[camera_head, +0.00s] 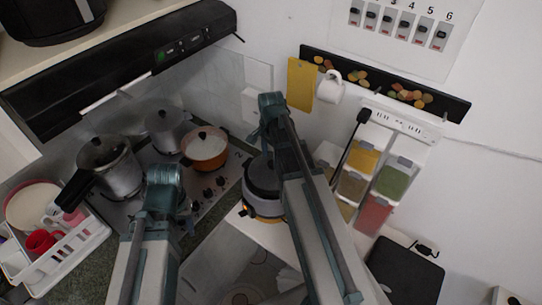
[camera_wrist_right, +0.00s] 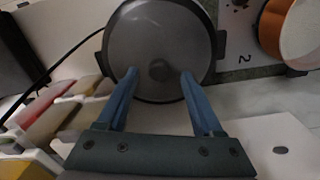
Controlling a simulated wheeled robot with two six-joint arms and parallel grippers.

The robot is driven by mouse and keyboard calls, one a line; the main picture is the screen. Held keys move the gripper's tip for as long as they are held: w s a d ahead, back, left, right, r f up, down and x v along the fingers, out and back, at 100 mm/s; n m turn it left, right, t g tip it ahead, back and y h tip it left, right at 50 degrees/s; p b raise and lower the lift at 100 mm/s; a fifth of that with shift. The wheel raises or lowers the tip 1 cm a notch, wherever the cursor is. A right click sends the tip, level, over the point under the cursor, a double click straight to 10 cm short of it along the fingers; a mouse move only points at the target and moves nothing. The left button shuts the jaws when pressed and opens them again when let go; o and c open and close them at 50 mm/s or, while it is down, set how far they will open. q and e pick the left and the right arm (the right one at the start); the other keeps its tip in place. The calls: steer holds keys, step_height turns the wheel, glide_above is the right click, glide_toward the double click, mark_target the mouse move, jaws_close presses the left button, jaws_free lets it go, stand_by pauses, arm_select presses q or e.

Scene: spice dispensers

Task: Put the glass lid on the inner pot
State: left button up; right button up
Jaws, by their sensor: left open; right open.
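A dark grey round pot (camera_head: 264,172) with black side handles sits on a cooker base beside the stove, partly behind my right arm. In the right wrist view its round top (camera_wrist_right: 158,30) fills the upper middle, with a dark knob-like spot at its centre; I cannot tell whether this is a glass lid or the pot's inside. An orange pot (camera_head: 207,152) with a black knob and a see-through top stands on the stove. My right gripper (camera_head: 270,103) is open and empty, its fingers (camera_wrist_right: 158,74) pointing at the dark pot. My left gripper (camera_head: 165,176) is open in front of the stove.
A pressure cooker (camera_head: 121,173) and a silver pot (camera_head: 164,128) stand on the stove. A white dish rack (camera_head: 75,247) is at left. Spice dispensers (camera_head: 391,178) stand right of the dark pot. A yellow board (camera_head: 300,84) and white mug (camera_head: 329,88) hang on the wall.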

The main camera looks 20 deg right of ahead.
mark_target(271, 162)
step_height(271, 162, up, 9)
steer(key=p, duration=0.8)
steer(key=s+a+n, duration=0.7)
steer(key=a+n, duration=0.2)
steer(key=a, duration=0.2)
steer(key=s+a+n+h, duration=0.1)
steer(key=s+a+n, duration=0.6)
steer(key=a+n, duration=0.2)
steer(key=shift+s+a+r, duration=0.15)
steer(key=shift+s+a, duration=0.25)
steer(key=shift+a, duration=0.5)
step_height(271, 162, down, 24)
steer(key=b, duration=2.4)
steer(key=shift+n, duration=0.3)
steer(key=shift+w, duration=0.1)
steer(key=shift+d, duration=0.15)
